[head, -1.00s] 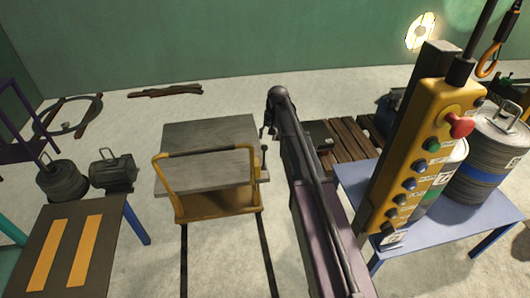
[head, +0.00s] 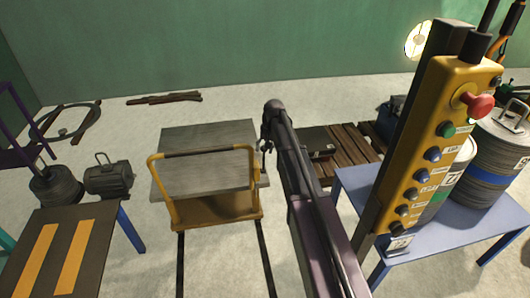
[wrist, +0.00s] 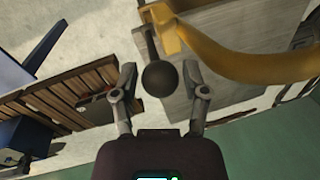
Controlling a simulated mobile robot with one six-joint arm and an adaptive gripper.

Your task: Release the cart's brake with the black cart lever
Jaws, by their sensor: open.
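The cart (head: 215,209) stands on the floor rails left of my arm, with a yellow push handle and a grey slab on its deck. The black cart lever, with a round ball knob (wrist: 159,78), shows in the wrist view beside the yellow handle. My gripper (wrist: 159,72) is open, one finger on each side of the knob, with visible gaps to both. In the head view my gripper (head: 264,146) is small and dark at the cart's right side. The lever cannot be told apart from it there.
A yellow pendant control box (head: 440,150) hangs close at the right, before a blue table (head: 430,238) with drums. A wooden pallet (head: 350,150) lies right of the arm. A striped table (head: 70,250) stands at the left front.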

